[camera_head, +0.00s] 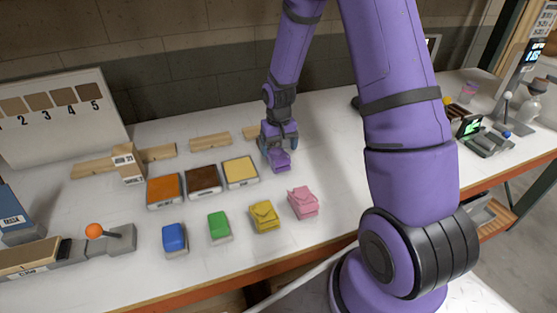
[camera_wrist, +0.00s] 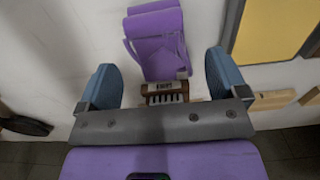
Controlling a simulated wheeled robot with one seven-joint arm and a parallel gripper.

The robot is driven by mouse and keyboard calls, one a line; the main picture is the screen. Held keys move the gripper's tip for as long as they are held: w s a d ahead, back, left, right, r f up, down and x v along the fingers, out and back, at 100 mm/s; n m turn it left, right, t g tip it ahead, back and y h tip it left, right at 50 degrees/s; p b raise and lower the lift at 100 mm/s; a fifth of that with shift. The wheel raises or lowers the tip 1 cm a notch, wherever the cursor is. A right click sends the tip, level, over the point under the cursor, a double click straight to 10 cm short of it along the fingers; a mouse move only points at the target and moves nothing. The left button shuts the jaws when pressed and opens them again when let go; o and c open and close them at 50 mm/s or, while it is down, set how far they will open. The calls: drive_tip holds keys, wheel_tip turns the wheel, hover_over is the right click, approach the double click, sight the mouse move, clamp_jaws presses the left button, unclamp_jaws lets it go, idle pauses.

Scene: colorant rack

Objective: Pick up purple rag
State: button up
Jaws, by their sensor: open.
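The purple rag (camera_wrist: 158,45) is a folded cloth lying on the white table. In the wrist view it is ahead of the two blue fingers, roughly centred between their lines. In the head view the purple rag (camera_head: 281,161) shows just below my gripper (camera_head: 278,142), which partly hides it. My gripper (camera_wrist: 164,82) also shows in the wrist view with its fingers wide apart and nothing held. A small brown slotted piece (camera_wrist: 165,93) with a white label sits between the fingers, at the rag's near end.
Orange (camera_head: 164,190), dark brown (camera_head: 203,180) and yellow (camera_head: 240,171) trays stand left of my gripper. Wooden blocks (camera_head: 210,141) lie behind.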

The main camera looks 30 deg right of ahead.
sight(278, 154)
drive_tip(key=shift+w+f, duration=0.1)
drive_tip(key=shift+f, duration=1.8)
drive_tip(key=shift+c, duration=0.2)
drive_tip(key=c, duration=1)
drive_tip(key=shift+c, duration=0.2)
drive_tip(key=shift+r, duration=0.1)
wheel_tip(278, 154, up, 10)
drive_tip(key=shift+f, duration=0.1)
